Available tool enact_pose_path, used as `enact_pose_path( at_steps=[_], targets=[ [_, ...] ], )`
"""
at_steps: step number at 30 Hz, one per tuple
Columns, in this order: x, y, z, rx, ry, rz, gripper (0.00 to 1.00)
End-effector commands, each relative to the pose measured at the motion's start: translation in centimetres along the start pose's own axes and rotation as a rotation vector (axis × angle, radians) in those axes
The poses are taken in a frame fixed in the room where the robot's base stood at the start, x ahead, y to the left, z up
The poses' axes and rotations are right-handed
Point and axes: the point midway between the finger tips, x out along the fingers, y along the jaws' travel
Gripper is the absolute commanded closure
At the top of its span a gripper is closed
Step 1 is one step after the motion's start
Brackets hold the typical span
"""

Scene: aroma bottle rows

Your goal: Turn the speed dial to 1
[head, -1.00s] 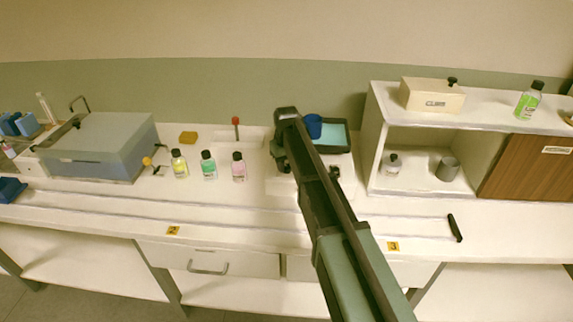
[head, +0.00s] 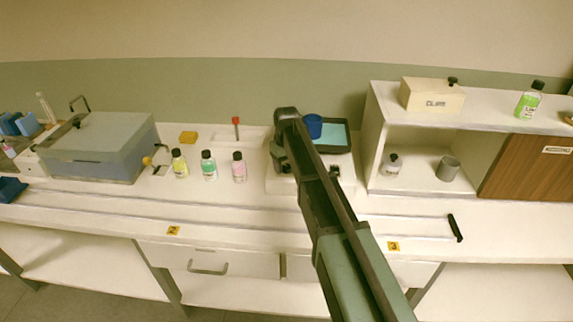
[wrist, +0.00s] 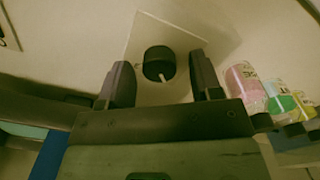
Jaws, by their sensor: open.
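The speed dial is a round black knob (wrist: 157,61) with a white pointer line, on a pale plate in the wrist view. The pointer aims toward the lower right of that view. No numerals are readable around it. My gripper (wrist: 162,68) is open, with one finger on each side of the knob and a gap showing on both sides. In the head view my gripper (head: 281,160) is at the left part of a white device (head: 277,184) with a teal-topped tray (head: 337,138). My arm hides the knob there.
Yellow (head: 180,165), green (head: 209,167) and pink (head: 239,169) bottles stand left of the device. A white shelf unit (head: 372,150) stands close on the right. The counter front is mostly clear.

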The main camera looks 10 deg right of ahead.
Motion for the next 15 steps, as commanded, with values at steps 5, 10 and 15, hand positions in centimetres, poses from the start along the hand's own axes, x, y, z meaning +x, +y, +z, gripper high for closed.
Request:
enact_pose_path(
  at_steps=[5,10,15],
  targets=[
    [-0.7,0.0,0.0,0.000,0.000,0.000,0.41],
    [-3.9,0.0,0.0,0.000,0.000,0.000,0.41],
    [-8.4,0.0,0.0,0.000,0.000,0.000,0.41]
  ],
)
